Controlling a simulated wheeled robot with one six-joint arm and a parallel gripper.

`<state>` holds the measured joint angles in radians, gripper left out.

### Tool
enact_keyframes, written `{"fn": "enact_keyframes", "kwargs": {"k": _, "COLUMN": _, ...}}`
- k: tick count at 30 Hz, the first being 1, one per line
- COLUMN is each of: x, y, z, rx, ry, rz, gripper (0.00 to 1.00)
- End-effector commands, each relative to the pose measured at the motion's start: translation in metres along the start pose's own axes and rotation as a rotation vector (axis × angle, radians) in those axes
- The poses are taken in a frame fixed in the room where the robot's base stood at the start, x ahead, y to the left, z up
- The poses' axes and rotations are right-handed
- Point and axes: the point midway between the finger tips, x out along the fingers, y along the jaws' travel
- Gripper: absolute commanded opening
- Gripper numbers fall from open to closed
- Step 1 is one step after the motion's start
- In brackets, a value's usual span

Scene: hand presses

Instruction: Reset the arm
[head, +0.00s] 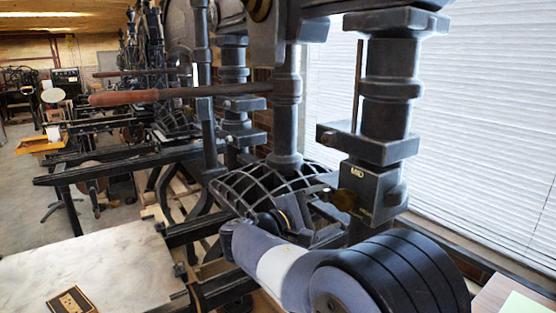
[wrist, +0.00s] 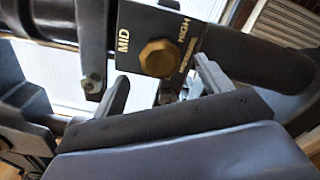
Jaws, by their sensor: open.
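My gripper (head: 326,208) is in front of a dark box (head: 372,192) on the press, which is marked MID in gold letters. In the wrist view, my gripper (wrist: 161,78) is open, with its two fingers apart and nothing between them held. A brass knob (wrist: 158,58) on the box face shows just beyond the fingertips, between them in the picture. The labels MID and HIGH stand on either side of it, and a smaller label is hard to read. The knob also shows in the head view (head: 344,200). My arm reaches in from the lower right.
The iron hand press (head: 288,90) stands close behind my gripper, with a wooden-handled bar (head: 125,97) pointing left. A pale stone slab (head: 95,265) lies at lower left with a small brown plate (head: 72,300) on it. White blinds (head: 490,120) cover the right side.

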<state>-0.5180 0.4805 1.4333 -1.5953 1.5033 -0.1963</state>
Motion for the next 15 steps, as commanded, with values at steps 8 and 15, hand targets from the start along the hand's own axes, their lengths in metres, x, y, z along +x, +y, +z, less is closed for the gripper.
{"fn": "enact_keyframes", "kwargs": {"k": 8, "x": -0.037, "y": 0.000, "z": 0.001, "rx": 0.000, "ry": -0.002, "rz": -0.002, "gripper": 0.73}}
{"fn": "enact_keyframes", "kwargs": {"k": 15, "x": 0.010, "y": 0.001, "z": 0.002, "rx": -0.001, "ry": -0.005, "rz": -0.003, "gripper": 0.73}}
